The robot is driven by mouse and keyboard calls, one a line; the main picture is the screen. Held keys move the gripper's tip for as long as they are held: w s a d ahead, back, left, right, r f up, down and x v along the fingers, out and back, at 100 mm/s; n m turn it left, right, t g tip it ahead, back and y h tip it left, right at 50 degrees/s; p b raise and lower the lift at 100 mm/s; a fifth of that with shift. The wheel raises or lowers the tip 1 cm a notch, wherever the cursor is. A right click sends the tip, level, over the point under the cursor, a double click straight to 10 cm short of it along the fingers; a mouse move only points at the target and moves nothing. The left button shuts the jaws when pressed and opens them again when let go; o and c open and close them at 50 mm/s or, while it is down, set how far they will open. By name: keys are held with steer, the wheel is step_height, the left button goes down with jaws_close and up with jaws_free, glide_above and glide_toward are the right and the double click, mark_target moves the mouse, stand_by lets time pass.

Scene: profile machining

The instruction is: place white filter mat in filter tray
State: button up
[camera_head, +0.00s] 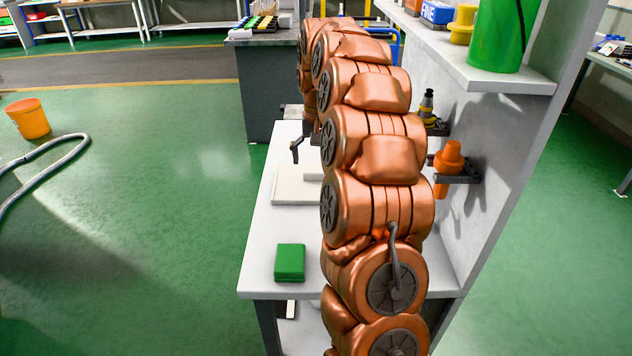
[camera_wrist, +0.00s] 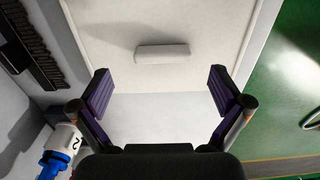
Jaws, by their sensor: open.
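A flat off-white slab or tray (camera_head: 296,190) lies on the white bench, partly hidden by my arm. It fills the upper middle of the wrist view (camera_wrist: 205,30). A small white rounded bar (camera_wrist: 162,52) shows on its surface; I cannot tell whether this bar is the filter mat or part of the tray. My gripper (camera_wrist: 160,93) is open, with its purple finger pads wide apart and nothing between them. The pads show at either side of the slab's near edge, below the bar in the picture. In the head view only a dark finger of my gripper (camera_head: 296,150) shows, above the bench.
Green pads (camera_head: 290,262) lie stacked near the white bench's (camera_head: 262,245) front. A blue-and-white bottle (camera_wrist: 62,142) and a dark ribbed rack (camera_wrist: 32,48) are left in the wrist view.

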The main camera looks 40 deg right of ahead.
mark_target(316, 171)
step_height(316, 171, down, 4)
steer(key=shift+a, duration=0.15)
steer(key=shift+c, duration=0.2)
steer(key=c, duration=1.3)
